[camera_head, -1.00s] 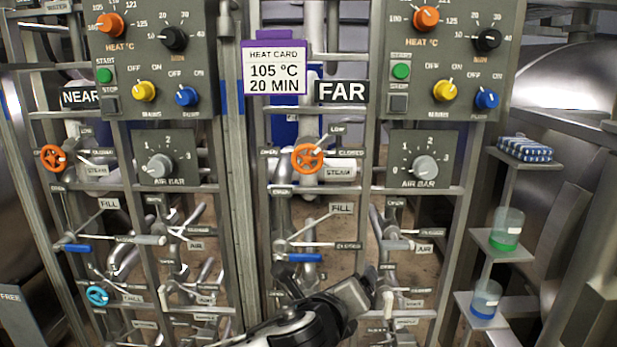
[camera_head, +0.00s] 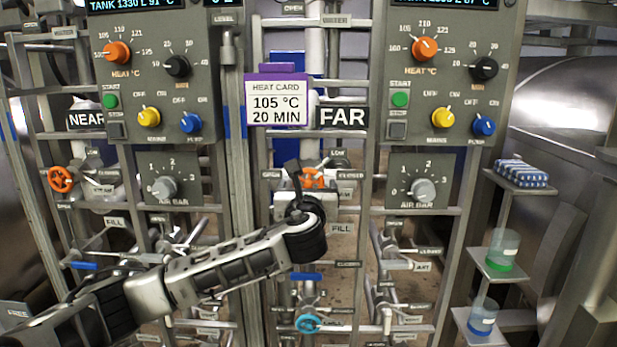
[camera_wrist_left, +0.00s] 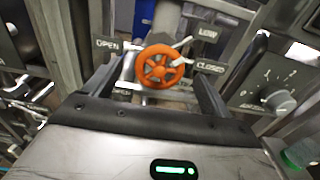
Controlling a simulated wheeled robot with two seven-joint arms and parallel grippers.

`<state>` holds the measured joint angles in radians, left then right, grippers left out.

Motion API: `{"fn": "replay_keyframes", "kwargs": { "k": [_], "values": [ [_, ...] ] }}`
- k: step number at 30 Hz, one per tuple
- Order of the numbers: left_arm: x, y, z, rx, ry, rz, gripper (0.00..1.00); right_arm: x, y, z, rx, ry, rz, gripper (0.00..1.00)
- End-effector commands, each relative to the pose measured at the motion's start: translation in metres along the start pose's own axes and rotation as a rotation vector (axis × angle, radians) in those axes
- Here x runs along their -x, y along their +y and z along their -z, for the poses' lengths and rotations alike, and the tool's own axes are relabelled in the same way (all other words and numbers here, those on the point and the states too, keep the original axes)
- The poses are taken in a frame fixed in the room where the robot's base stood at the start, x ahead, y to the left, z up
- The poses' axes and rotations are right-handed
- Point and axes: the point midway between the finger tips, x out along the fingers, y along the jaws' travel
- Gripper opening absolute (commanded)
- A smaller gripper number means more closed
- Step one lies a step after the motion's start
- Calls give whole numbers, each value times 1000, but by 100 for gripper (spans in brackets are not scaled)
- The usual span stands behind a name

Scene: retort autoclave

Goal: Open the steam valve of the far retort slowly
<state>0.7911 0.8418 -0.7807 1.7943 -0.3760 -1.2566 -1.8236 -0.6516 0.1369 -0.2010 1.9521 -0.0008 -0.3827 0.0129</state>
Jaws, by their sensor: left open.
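The far steam valve is an orange handwheel (camera_head: 313,178) below the FAR sign (camera_head: 342,117); my left gripper partly covers it in the head view. In the left wrist view the whole wheel (camera_wrist_left: 160,66) shows, with spokes and a pale pointer toward its upper right. OPEN (camera_wrist_left: 106,44) and LOW (camera_wrist_left: 208,33) labels stand around it, and a CLOSED label (camera_wrist_left: 210,67) is at its right. My left gripper (camera_head: 304,188) is in front of the wheel with its fingers open, one to each side. I cannot tell whether they touch it. My right gripper is not in view.
The near retort's orange wheel (camera_head: 61,179) is at the left. The purple-topped heat card (camera_head: 276,101) hangs above my gripper. A blue fill lever (camera_head: 306,277) and a light-blue wheel (camera_head: 308,323) sit below. Knob panels flank the valve. Shelves with beakers (camera_head: 503,250) stand at the right.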

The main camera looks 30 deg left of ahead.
Motion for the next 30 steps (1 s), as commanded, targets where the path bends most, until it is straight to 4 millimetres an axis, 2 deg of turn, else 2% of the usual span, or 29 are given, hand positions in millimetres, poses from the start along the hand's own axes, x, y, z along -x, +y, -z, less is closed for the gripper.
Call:
{"fn": "replay_keyframes", "kwargs": {
  "k": [3,9,20,24,25,30],
  "values": [
    [-21,0,-1,2,1,-2,83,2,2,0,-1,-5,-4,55],
    [-41,-1,0,2,1,0,83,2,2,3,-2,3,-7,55],
    [-45,-1,0,2,1,2,83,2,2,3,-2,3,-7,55],
    [-45,-1,0,2,1,2,44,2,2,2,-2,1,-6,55],
    [-45,-1,0,2,1,2,38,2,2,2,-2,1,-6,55],
    [-45,-1,0,4,1,2,39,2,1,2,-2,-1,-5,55]
  ]
}}
